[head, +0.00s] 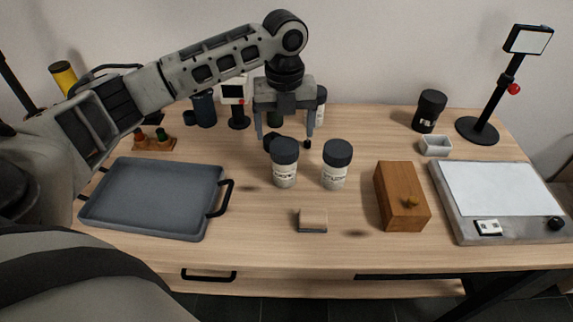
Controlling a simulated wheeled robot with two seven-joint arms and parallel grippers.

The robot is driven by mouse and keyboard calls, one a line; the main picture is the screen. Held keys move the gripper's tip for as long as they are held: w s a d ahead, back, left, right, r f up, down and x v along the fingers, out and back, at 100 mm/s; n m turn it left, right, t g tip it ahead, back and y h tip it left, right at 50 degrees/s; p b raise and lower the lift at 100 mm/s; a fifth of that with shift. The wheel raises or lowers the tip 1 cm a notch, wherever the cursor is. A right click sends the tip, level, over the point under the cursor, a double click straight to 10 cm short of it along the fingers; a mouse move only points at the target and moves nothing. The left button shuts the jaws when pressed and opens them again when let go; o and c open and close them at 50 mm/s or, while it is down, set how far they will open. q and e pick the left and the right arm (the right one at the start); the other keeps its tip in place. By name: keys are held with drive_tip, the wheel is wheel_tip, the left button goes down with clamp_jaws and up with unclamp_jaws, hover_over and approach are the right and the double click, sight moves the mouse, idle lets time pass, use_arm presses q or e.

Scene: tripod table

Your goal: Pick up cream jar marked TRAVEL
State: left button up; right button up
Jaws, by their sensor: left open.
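Two pale jars with dark lids and white labels stand upright mid-table: a left jar (285,178) and a right jar (334,178). Their label words are too small to read surely, so I cannot tell which is marked TRAVEL. Another white container (321,104) is partly hidden behind my left gripper. My left gripper (283,142) is open and points down, its fingers spread just behind and above the left jar's lid. It holds nothing that I can see. My right gripper is not in view.
A grey tray (150,192) with black handles lies at left. A small beige block (312,220) and a wooden box (401,197) lie in front. A white-topped board (501,188), a black jar (429,111), a white dish (436,145) and a stand (478,129) occupy the right.

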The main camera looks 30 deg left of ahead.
sight(285, 148)
use_arm(q)
wheel_tip(285, 148, down, 5)
drive_tip(key=shift+r, duration=0.1)
drive_tip(key=shift+w+a+f+p, duration=0.1)
drive_tip(key=shift+a+f+p, duration=0.05)
drive_tip(key=shift+f, duration=1.15)
drive_tip(key=shift+w+a+f+p, duration=0.1)
drive_tip(key=shift+f+p, duration=0.05)
drive_tip(key=shift+f, duration=1.15)
drive_tip(key=c, duration=1.1)
